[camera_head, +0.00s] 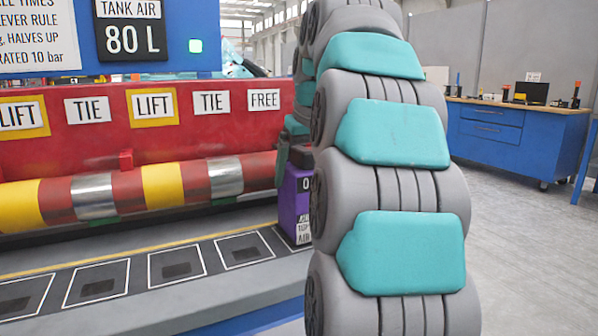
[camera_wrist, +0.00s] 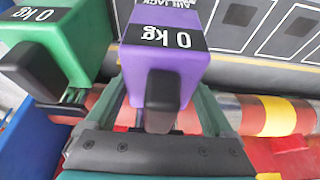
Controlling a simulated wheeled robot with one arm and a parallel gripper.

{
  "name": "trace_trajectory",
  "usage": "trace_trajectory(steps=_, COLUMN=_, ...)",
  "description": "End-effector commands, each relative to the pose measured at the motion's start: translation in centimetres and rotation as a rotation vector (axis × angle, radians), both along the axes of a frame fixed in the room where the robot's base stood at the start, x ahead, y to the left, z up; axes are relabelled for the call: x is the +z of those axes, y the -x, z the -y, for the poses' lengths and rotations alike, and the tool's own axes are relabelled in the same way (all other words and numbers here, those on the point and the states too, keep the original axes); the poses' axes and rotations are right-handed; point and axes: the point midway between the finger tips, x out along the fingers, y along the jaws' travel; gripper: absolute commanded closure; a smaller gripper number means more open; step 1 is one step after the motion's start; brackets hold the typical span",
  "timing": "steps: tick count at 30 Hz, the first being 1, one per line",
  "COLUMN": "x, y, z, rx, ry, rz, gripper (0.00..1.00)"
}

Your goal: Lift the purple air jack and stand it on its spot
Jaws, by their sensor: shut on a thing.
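The purple air jack (camera_wrist: 160,40) has a black "0 kg" label and a dark grey block on its near face. It sits between the two green fingers of my gripper (camera_wrist: 160,100), which is shut on it. In the head view the purple jack (camera_head: 291,205) shows at the right end of the grey ledge, partly hidden behind my arm. I cannot tell whether its base touches the ledge. Several white-outlined spots with dark pads (camera_head: 177,262) run along the ledge to its left. They look empty.
A green "0 kg" jack (camera_wrist: 75,35) stands close beside the purple one. A red beam (camera_head: 80,150) with LIFT, TIE and FREE signs runs above a striped tube (camera_head: 120,195) behind the ledge. A blue workbench (camera_head: 510,135) stands far right; the floor before it is clear.

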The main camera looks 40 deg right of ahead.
Motion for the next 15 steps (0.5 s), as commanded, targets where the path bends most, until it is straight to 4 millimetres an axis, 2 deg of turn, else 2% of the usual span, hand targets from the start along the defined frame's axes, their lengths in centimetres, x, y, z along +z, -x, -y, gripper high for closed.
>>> trace_trajectory(steps=11, x=-0.28, y=-0.01, z=-0.01, rx=0.000, ry=0.002, rz=0.004, gripper=1.00)
trace_trajectory(steps=12, x=-0.25, y=-0.01, z=-0.01, rx=0.000, ry=0.002, rz=0.004, gripper=0.09)
trace_trajectory(steps=15, x=-0.27, y=-0.01, z=-0.01, rx=0.000, ry=0.002, rz=0.003, gripper=0.00)
